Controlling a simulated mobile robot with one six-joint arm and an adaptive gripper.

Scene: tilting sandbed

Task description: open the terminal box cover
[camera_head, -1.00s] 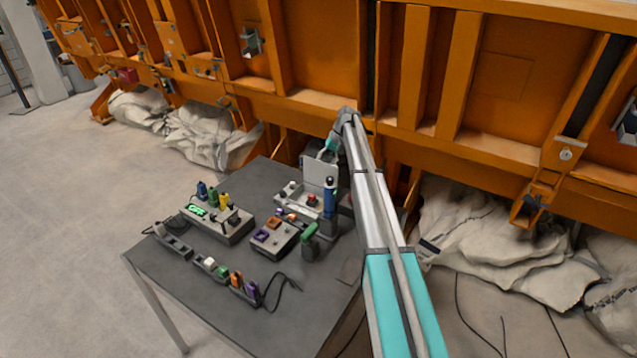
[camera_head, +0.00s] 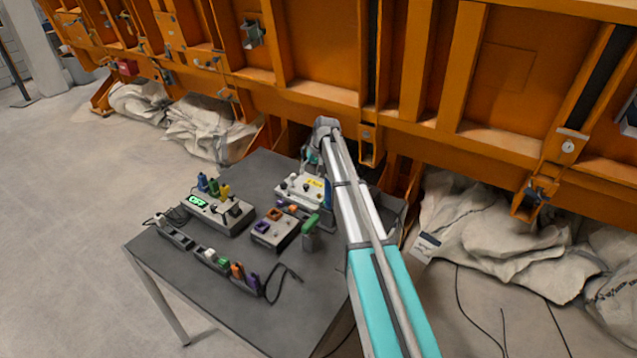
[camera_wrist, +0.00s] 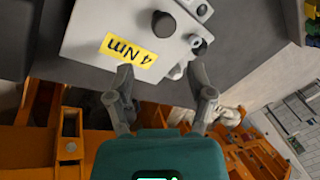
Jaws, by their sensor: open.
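The terminal box (camera_head: 290,195) stands at the back of the grey table, with white and dark knobs on it. Its pale cover (camera_head: 314,190) bears a yellow label and appears to lie flat over the box. In the wrist view the cover (camera_wrist: 85,25) fills the upper left, with the yellow label reading "4 Nm" upside down. My gripper (camera_wrist: 162,82) is open and empty, its two fingers apart at the cover's lower edge in that view. I cannot tell whether a finger touches the cover.
A grey box with a green display (camera_head: 217,212) and a box with orange and purple parts (camera_head: 275,229) stand nearby. A green-handled tool (camera_head: 311,228) stands to their right. Several small connectors line the front. An orange steel frame (camera_head: 310,100) rises behind the table.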

